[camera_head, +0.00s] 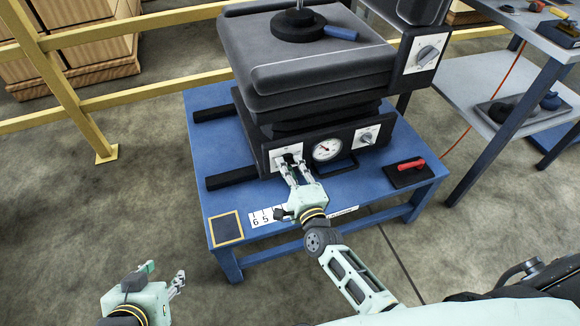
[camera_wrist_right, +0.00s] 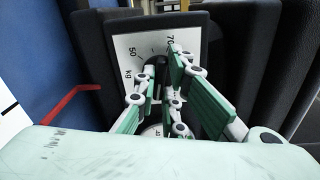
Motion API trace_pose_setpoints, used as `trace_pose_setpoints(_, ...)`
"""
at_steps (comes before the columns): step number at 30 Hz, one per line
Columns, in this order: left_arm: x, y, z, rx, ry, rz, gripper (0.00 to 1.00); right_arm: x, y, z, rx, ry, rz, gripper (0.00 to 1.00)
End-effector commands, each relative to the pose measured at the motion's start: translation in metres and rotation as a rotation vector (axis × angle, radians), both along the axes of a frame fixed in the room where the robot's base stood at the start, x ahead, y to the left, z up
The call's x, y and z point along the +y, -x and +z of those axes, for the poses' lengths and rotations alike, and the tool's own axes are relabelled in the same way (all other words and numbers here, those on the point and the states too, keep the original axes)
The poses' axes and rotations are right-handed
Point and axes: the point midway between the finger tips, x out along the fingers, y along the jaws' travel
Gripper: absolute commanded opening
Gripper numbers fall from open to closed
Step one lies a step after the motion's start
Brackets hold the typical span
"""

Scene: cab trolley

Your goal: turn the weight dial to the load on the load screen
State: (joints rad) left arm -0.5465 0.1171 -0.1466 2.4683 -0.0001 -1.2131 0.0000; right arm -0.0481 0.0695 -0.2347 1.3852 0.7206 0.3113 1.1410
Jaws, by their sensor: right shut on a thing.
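The weight dial is a dark knob on a white plate (camera_head: 280,154) at the front left of the black seat base. In the right wrist view its plate (camera_wrist_right: 128,50) shows "50", "70" and "kg". My right gripper (camera_head: 294,164) is shut on the weight dial (camera_wrist_right: 152,66), its fingers on either side of the knob. The fingers hide much of the dial, and I cannot read its setting. A white strip with printed digits (camera_head: 262,216) lies at the table's front edge, partly behind my right gripper; I cannot tell if it is the load screen. My left gripper (camera_head: 163,276) is open and empty, lower left.
The seat (camera_head: 310,60) stands on a blue table (camera_head: 220,185). Its front has a round gauge (camera_head: 327,149) and another knob (camera_head: 367,136). A red-handled tool (camera_head: 410,165) lies on a black pad at right. A dark framed square (camera_head: 226,228) is at the front-left corner. A yellow rail (camera_head: 130,98) runs behind.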

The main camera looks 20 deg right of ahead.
Motion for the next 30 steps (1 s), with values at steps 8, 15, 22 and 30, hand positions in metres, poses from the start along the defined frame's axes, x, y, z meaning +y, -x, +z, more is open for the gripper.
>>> trace_pose_setpoints(8,0.0,0.0,0.0,-0.002,0.001,-0.001,0.4,-0.001,0.0,-0.001,0.002,-0.001,-0.001,0.0)
trace_pose_setpoints(15,0.0,0.0,0.0,-0.002,0.001,-0.001,0.4,-0.001,0.0,-0.001,0.001,0.0,-0.001,0.24)
trace_pose_setpoints(22,0.0,0.0,0.0,0.0,0.001,-0.001,0.4,0.0,0.0,0.0,0.001,0.0,0.0,0.28)
trace_pose_setpoints(30,0.0,0.0,0.0,0.0,-0.001,0.001,0.4,-0.001,0.014,-0.002,0.002,-0.001,-0.001,0.28)
